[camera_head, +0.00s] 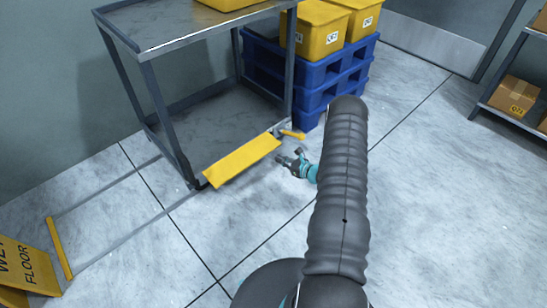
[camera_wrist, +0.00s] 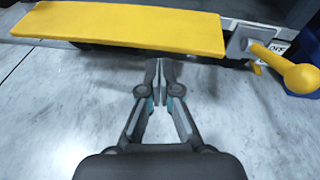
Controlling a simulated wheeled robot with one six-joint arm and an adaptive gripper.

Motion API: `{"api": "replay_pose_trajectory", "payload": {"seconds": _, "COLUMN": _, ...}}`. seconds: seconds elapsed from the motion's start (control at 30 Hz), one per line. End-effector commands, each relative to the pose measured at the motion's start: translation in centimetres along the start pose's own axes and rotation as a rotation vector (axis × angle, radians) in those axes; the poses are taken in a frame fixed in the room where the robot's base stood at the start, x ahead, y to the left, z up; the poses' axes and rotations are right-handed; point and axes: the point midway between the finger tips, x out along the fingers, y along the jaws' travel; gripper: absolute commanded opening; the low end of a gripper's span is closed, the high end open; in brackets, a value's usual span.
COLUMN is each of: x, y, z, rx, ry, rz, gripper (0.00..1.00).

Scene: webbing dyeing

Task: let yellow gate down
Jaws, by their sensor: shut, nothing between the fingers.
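The yellow gate (camera_head: 242,160) is a long flat panel along the low front edge of the grey metal rack. Its exact tilt is hard to tell. It also spans the top of the wrist view (camera_wrist: 120,26). A yellow handle (camera_head: 292,134) sits at its right end; in the wrist view this handle (camera_wrist: 295,73) has a round knob beside a grey bracket (camera_wrist: 240,40). My gripper (camera_head: 288,161) is low in front of the gate's right end, apart from gate and handle. In the wrist view my gripper (camera_wrist: 160,72) is shut and empty, fingertips below the panel.
The grey rack (camera_head: 185,45) stands behind the gate. Blue pallets (camera_head: 315,95) with yellow bins (camera_head: 318,32) stand right of it. Two floor rails end at a yellow bar (camera_head: 60,248) near a wet floor sign (camera_head: 25,265). Open floor lies in front; a shelf with a box (camera_head: 512,94) is far right.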

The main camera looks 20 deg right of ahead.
Motion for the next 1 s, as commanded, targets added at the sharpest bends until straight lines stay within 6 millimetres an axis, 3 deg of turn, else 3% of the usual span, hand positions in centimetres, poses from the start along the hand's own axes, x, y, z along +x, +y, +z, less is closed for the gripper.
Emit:
{"api": "replay_pose_trajectory", "payload": {"seconds": 0.03, "x": -0.3, "y": -0.3, "z": -2.2, "rx": 0.032, "ry": 0.004, "rz": -0.034, "gripper": 0.0}}
{"api": "replay_pose_trajectory", "payload": {"seconds": 0.1, "x": -0.7, "y": -0.7, "z": -4.1, "rx": 0.065, "ry": 0.007, "rz": -0.075, "gripper": 0.0}}
{"api": "replay_pose_trajectory", "payload": {"seconds": 0.27, "x": -1.2, "y": -1.1, "z": -6.4, "rx": 0.102, "ry": 0.01, "rz": -0.125, "gripper": 0.0}}
{"api": "replay_pose_trajectory", "payload": {"seconds": 0.47, "x": 0.5, "y": -1.4, "z": -6.7, "rx": 0.105, "ry": 0.01, "rz": -0.129, "gripper": 0.0}}
{"api": "replay_pose_trajectory", "payload": {"seconds": 1.0, "x": 8.9, "y": -2.4, "z": -6.7, "rx": 0.104, "ry": 0.009, "rz": -0.129, "gripper": 0.0}}
